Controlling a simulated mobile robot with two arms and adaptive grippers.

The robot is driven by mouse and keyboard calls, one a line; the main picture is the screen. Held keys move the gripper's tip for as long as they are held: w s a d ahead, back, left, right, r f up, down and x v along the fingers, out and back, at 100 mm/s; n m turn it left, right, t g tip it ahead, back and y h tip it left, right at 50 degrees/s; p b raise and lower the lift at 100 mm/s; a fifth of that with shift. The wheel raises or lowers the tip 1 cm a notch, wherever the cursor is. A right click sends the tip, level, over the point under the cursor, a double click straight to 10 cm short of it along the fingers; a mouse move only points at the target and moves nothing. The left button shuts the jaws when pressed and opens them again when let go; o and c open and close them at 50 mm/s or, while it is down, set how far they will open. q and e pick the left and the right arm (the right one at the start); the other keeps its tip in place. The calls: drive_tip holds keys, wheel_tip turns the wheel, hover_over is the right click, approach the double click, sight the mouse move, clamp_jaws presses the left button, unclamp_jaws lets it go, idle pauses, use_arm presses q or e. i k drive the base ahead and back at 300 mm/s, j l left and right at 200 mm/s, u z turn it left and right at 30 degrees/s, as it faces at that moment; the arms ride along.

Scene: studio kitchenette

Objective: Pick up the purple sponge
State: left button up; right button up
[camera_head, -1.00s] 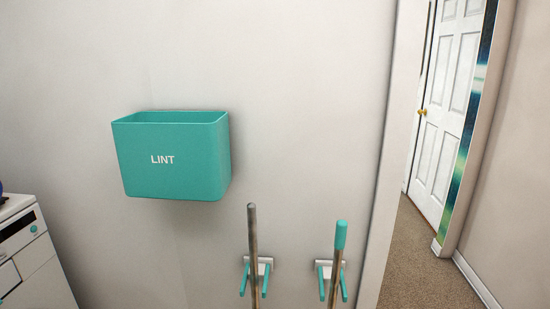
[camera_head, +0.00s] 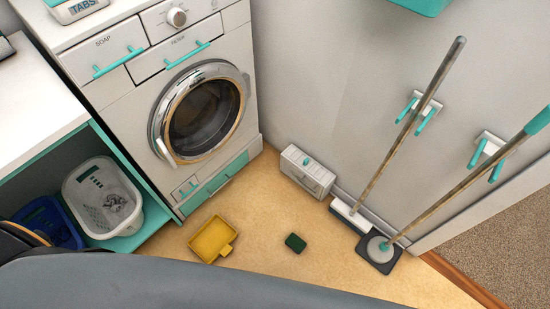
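No purple sponge shows in the head view. A small dark green block (camera_head: 295,243), possibly a sponge, lies on the tan floor in front of the washing machine. A yellow dustpan-like tray (camera_head: 213,239) lies on the floor to its left. Neither of my grippers is in view.
A washing machine (camera_head: 145,95) stands at the back left. Beside it, a shelf unit holds a white basket (camera_head: 103,198) and a blue basket (camera_head: 48,222). A white box (camera_head: 306,171), a broom (camera_head: 400,140) and a mop (camera_head: 470,185) stand by the wall. A grey surface (camera_head: 180,284) crosses the foreground.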

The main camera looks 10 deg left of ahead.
sight(297, 243)
drive_tip(key=k+l+u, duration=0.25)
drive_tip(key=k+l, duration=0.25)
drive_tip(key=k+l+u, duration=0.25)
drive_tip(key=k, duration=0.3)
drive_tip(key=l, duration=0.1)
